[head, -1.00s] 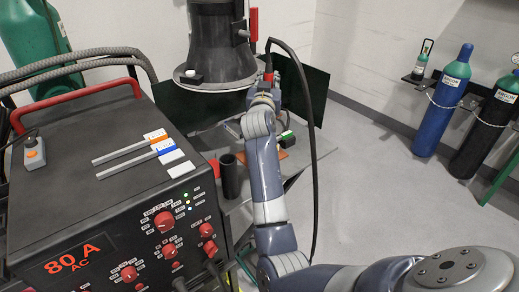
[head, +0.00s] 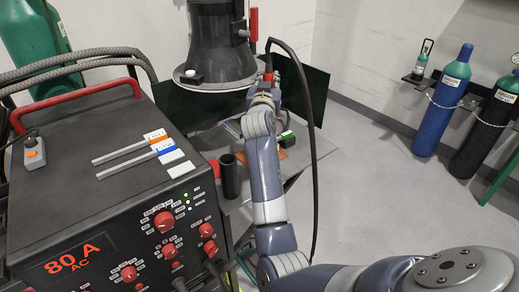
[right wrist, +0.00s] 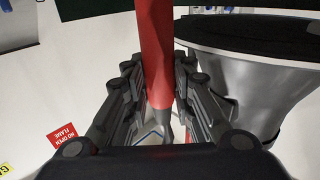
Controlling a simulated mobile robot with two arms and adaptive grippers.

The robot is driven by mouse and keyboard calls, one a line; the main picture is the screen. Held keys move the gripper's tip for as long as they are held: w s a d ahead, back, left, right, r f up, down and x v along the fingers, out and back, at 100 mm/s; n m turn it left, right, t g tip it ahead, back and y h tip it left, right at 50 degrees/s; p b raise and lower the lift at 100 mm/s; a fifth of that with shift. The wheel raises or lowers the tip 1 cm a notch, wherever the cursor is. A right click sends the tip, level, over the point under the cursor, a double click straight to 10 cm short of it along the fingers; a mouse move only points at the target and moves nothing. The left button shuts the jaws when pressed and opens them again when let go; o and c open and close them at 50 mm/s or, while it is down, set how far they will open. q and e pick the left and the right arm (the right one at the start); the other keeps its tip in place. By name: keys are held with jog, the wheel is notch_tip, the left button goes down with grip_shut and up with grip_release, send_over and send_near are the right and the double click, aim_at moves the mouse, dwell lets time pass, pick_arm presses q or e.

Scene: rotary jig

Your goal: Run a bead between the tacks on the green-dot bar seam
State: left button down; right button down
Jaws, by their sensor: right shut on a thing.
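My right gripper (right wrist: 158,100) is shut on a red-handled torch (right wrist: 155,50), which stands between its fingers in the right wrist view. In the head view the torch's red body (head: 268,76) shows above my right wrist, with a black cable looping down to the right. My right arm reaches to the welding table (head: 236,205) under the black extraction hood (head: 218,45). The green-dot bar seam and its tacks cannot be made out; my arm and the hood cover much of the work area. My left gripper is not in view.
A welding power source (head: 110,190) reading 80 A AC stands at left, with filler rods (head: 135,150) on top. A dark cup (head: 228,176) stands on the table. Gas cylinders (head: 443,100) line the right wall. The floor between is clear.

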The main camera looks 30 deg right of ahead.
jog(key=shift+r, duration=0.2)
jog(key=shift+r+p, duration=2)
jog(key=shift+r, duration=0.5)
